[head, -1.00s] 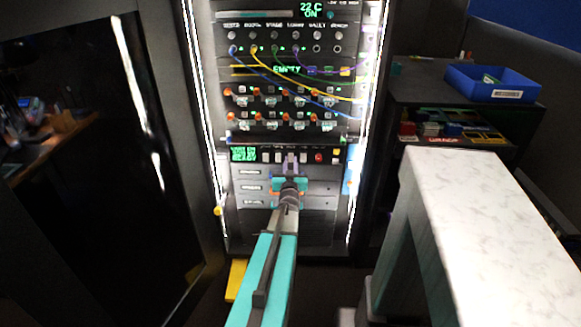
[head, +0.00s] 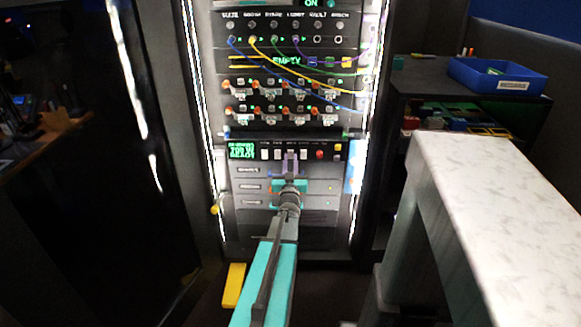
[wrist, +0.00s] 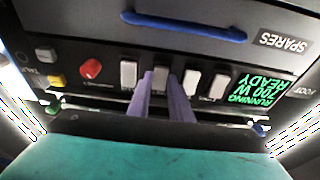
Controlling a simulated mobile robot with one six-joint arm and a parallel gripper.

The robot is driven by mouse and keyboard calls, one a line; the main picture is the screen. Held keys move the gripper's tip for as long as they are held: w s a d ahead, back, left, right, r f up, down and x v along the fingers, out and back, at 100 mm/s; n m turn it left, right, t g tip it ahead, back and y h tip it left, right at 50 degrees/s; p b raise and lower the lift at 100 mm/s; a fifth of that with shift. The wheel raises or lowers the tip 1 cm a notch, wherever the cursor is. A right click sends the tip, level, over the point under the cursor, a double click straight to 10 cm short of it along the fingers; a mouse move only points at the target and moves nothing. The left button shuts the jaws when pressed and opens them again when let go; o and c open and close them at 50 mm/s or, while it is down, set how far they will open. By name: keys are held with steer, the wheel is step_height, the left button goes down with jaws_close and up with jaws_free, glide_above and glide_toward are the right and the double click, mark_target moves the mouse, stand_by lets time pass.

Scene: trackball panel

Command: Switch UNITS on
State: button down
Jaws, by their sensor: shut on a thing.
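A row of white rocker switches (wrist: 192,82) sits on a dark panel strip (wrist: 110,85). It lies between a lit green display (wrist: 262,90) and a red button (wrist: 91,68) in the wrist view, which is upside down. My gripper (wrist: 159,78) has its two purple fingers on either side of the third switch from the display (wrist: 160,74), shut on it. The switch labels, including UNITS, are too small to read. In the head view my gripper (head: 290,155) reaches the same strip and hides that switch. The display (head: 242,152) is at its left.
Above the strip are rows of orange-tipped levers (head: 270,85) and several patch cables (head: 330,72). Below are drawers with a blue handle (wrist: 185,27). A white-topped table (head: 480,190) stands at right, with a blue bin (head: 497,75) behind it.

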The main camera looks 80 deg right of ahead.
steer(key=shift+s+d+h+b, duration=0.15)
steer(key=shift+h+b, duration=0.15)
steer(key=shift+b, duration=0.15)
steer(key=c, duration=1.6)
jaws_free()
steer(key=shift+a+f, duration=0.1)
steer(key=shift+a, duration=0.15)
steer(key=shift+a, duration=0.25)
steer(key=shift+v, duration=6.45)
